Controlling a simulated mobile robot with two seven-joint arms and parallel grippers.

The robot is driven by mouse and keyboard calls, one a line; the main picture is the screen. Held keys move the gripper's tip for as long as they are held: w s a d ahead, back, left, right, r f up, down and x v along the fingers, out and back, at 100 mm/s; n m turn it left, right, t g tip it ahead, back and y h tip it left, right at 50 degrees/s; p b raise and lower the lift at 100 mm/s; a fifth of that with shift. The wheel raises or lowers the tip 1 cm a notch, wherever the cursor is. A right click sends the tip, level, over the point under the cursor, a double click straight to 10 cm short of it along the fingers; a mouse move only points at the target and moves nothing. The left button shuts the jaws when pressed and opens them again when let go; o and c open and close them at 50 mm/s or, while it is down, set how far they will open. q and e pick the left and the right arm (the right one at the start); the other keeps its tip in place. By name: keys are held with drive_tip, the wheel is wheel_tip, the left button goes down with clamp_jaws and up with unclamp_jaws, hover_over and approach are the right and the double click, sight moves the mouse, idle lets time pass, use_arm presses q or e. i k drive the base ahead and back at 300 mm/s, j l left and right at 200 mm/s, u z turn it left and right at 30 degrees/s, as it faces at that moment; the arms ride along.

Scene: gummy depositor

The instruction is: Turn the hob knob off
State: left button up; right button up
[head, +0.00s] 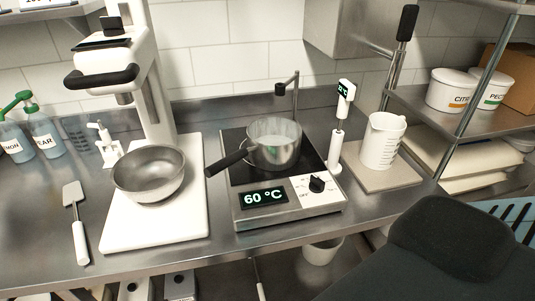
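The hob (249,223) stands on the steel counter in the middle of the head view. Its display (264,197) reads 60 °C in green. The black hob knob (317,184) sits at the right of the front panel, with small markings around it, including "OFF" at its lower left. Which mark the knob points to is too small to tell. A steel saucepan (286,157) with pale contents sits on the hob's black top, its dark handle pointing left. Neither of my grippers is in view, and nothing touches the knob.
Left of the hob, a steel bowl (148,182) rests on the white base (125,235) of a tall machine. A spatula (79,240) lies farther left. A white jug (381,143) and a probe stand (338,140) are to the right. A large dark shape fills the lower right.

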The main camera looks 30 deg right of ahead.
sight(317, 185)
drive_tip(key=z, duration=1.45)
